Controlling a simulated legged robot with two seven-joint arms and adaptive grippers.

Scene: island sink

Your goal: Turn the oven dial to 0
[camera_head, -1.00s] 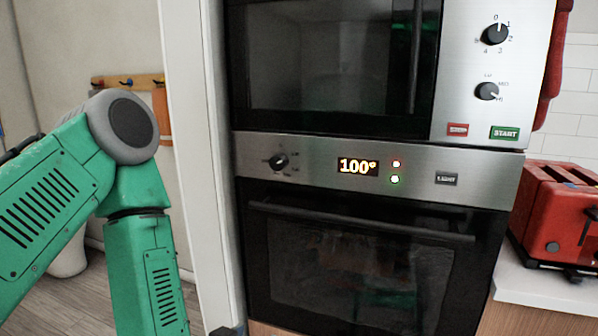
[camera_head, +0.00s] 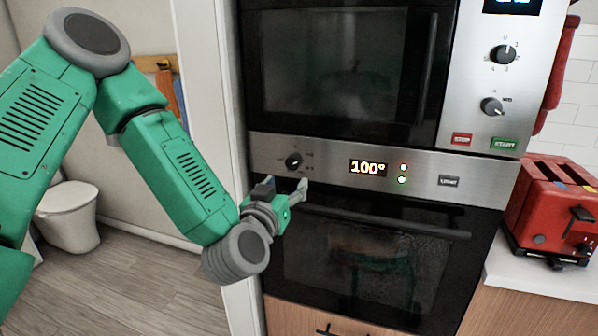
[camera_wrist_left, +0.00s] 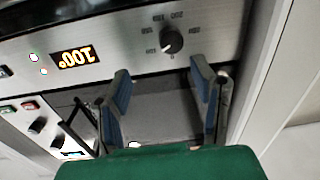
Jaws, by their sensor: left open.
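The oven dial (camera_head: 293,161) is a small black knob on the steel panel, left of the oven display (camera_head: 368,167), which reads 100°. In the left wrist view the dial (camera_wrist_left: 172,41) shows upside down with numbers around it, and the display (camera_wrist_left: 75,57) is to its left. My left gripper (camera_head: 284,185) is open and empty, just below the dial in the head view. In the left wrist view its two blue-padded fingers (camera_wrist_left: 163,80) are spread apart, with the dial beyond their tips and between them. They look apart from the dial. My right gripper is not in view.
The oven door handle (camera_head: 385,222) runs across below the panel. A microwave (camera_head: 340,70) with two knobs is above. A red toaster (camera_head: 547,207) stands on the counter at right. A white wall edge (camera_head: 212,110) borders the oven at left.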

